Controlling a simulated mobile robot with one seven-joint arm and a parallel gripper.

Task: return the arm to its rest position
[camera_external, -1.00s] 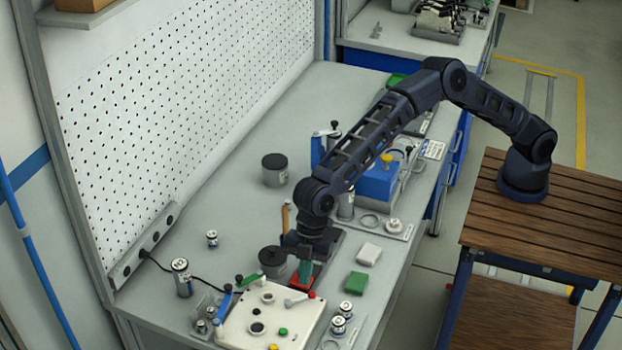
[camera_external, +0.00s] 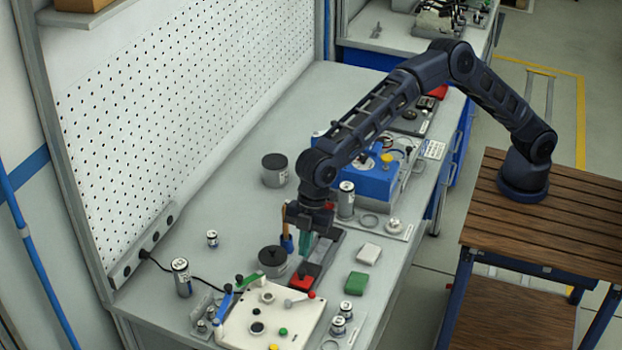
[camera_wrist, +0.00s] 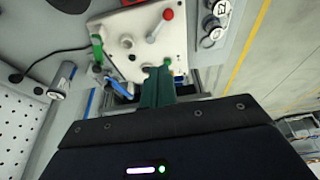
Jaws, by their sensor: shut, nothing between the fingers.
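My gripper (camera_external: 305,243) hangs above the workbench, pointing down, with its green fingers together and nothing between them. It is over the dark fixture with a red block (camera_external: 304,277), just behind the white control box (camera_external: 268,318). The arm reaches across from its base on the wooden table, with its elbow raised. In the wrist view the green fingers (camera_wrist: 157,85) show at the middle, with the white box (camera_wrist: 130,45) beyond them.
A dark round container (camera_external: 272,261) stands left of the gripper. A green block (camera_external: 356,283) and a white block (camera_external: 369,253) lie to its right. A blue device (camera_external: 372,182) stands under the forearm. A perforated wall panel (camera_external: 190,110) borders the bench at left.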

